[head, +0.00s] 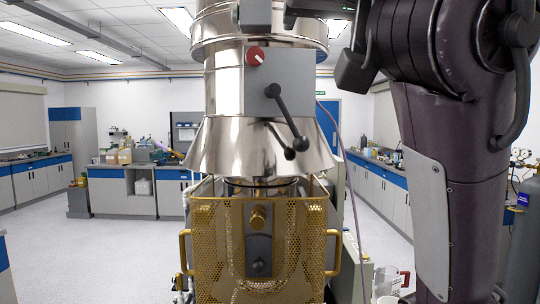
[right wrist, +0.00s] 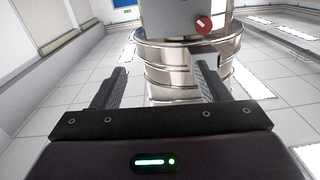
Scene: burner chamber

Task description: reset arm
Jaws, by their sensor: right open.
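My right arm (head: 445,130) fills the right side of the head view, bent and raised, with its upper end at the top edge. My right gripper shows best in the right wrist view (right wrist: 158,65), with its two dark fingers apart and nothing between them. The shiny metal chamber (head: 224,90) stands beyond the fingers, and also shows in the right wrist view (right wrist: 170,78). I cannot tell the exact gap to it. My left gripper is in neither view.
The chamber carries a grey box with a red knob (head: 254,56) and a black lever (head: 286,115). A perforated brass guard (head: 210,245) stands below. A glass beaker (head: 391,281) is at the lower right, near a grey cylinder (head: 522,240). Open floor (head: 110,245) lies to the left.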

